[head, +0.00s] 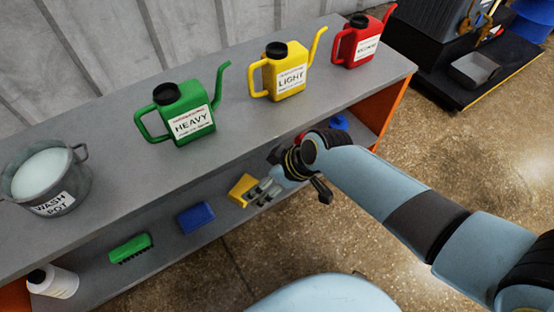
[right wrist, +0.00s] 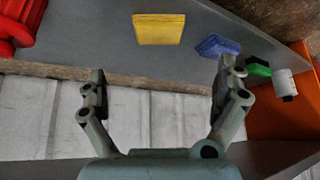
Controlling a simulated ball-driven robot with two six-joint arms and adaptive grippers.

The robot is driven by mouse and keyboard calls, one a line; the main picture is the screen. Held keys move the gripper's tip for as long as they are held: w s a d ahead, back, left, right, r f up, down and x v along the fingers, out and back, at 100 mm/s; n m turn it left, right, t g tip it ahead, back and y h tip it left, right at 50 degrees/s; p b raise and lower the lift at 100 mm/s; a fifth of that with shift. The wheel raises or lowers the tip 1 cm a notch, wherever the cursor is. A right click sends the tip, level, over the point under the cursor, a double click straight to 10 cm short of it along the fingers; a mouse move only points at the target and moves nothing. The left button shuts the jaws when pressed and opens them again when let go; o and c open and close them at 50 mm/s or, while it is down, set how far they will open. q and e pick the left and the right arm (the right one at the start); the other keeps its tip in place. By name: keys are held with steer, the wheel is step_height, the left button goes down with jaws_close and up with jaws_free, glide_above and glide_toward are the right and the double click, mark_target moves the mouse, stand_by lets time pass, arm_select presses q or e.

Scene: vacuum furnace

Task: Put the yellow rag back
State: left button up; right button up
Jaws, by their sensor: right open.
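The yellow rag (head: 241,188) is a flat folded pad lying on the lower shelf of the grey bench, to the right of a blue folded rag (head: 196,217). My right gripper (head: 259,193) reaches in from the right, beside the yellow rag, and covers part of it in the head view. In the right wrist view the fingers (right wrist: 162,72) are spread wide with nothing between them. There the yellow rag (right wrist: 159,29) lies beyond the fingertips, apart from them, with the blue rag (right wrist: 217,46) to its right. My left gripper is not in view.
The benchtop (head: 110,115) overhangs the shelf and holds a wash pot (head: 50,190) and green (head: 180,110), yellow (head: 285,75) and red (head: 360,42) cans. A red object (right wrist: 18,25) is at the other side.

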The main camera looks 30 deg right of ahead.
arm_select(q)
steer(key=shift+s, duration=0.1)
arm_select(e)
steer(key=s+d+r+m+g+h, duration=0.1)
steer(key=s+d+r+m+h, duration=0.2)
steer(key=s+r, duration=1.4)
steer(key=s+d+m, duration=0.1)
steer(key=d+m, duration=0.1)
steer(key=d, duration=0.3)
steer(key=shift+s+r, duration=0.1)
